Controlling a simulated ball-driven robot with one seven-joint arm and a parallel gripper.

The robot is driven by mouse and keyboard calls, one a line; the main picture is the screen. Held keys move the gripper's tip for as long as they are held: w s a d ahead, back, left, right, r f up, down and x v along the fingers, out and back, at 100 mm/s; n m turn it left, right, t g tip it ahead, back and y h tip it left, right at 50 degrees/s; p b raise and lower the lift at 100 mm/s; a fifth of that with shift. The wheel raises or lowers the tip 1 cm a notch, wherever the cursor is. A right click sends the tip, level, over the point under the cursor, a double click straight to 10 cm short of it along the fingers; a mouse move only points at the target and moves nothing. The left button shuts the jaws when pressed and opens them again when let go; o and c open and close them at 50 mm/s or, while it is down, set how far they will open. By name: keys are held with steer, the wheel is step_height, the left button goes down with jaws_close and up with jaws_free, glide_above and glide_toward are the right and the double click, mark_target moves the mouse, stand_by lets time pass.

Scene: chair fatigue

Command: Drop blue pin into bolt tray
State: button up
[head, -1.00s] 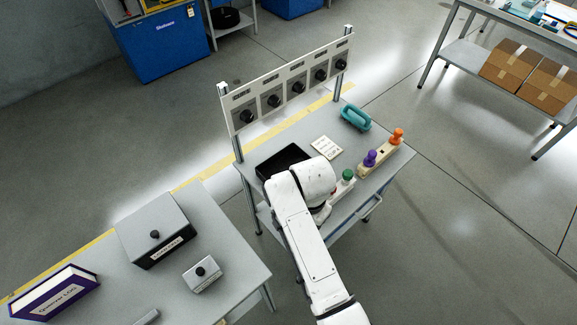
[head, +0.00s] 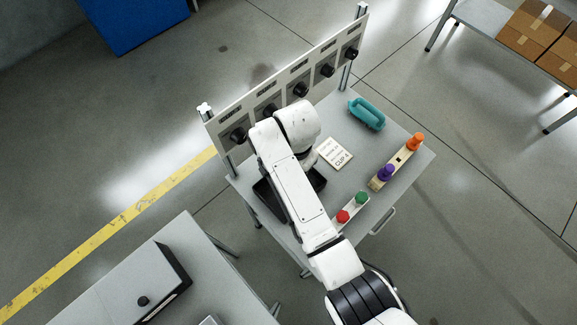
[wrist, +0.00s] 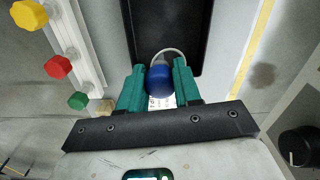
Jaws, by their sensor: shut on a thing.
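My gripper (wrist: 159,76) has teal fingers shut on the blue pin (wrist: 158,82), seen with its rounded blue end toward the wrist camera. The black bolt tray (wrist: 206,45) lies just beyond the fingertips in the wrist view; the pin overlaps its near edge in the picture. Height above the tray is hard to tell. In the head view the bolt tray (head: 268,199) is on the grey bench, partly hidden by my arm. The gripper and pin are hidden there behind my arm.
A pale rack holds red (head: 343,216) and green (head: 361,197) knobs. A block with purple (head: 386,173) and orange (head: 415,141) pins stands right. A teal handled object (head: 367,114) and a card (head: 335,154) lie behind. A knob panel (head: 300,80) edges the bench.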

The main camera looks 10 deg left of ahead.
steer(key=shift+w+f, duration=0.15)
steer(key=shift+w, duration=0.15)
steer(key=shift+f+b, duration=0.15)
steer(key=shift+b, duration=0.15)
step_height(320, 180, down, 5)
steer(key=b, duration=0.5)
steer(key=shift+f, duration=0.2)
steer(key=o, duration=1.1)
steer(key=shift+c, duration=0.2)
steer(key=shift+r, duration=0.15)
step_height(320, 180, up, 11)
steer(key=shift+f+b, duration=0.2)
steer(key=shift+b, duration=0.2)
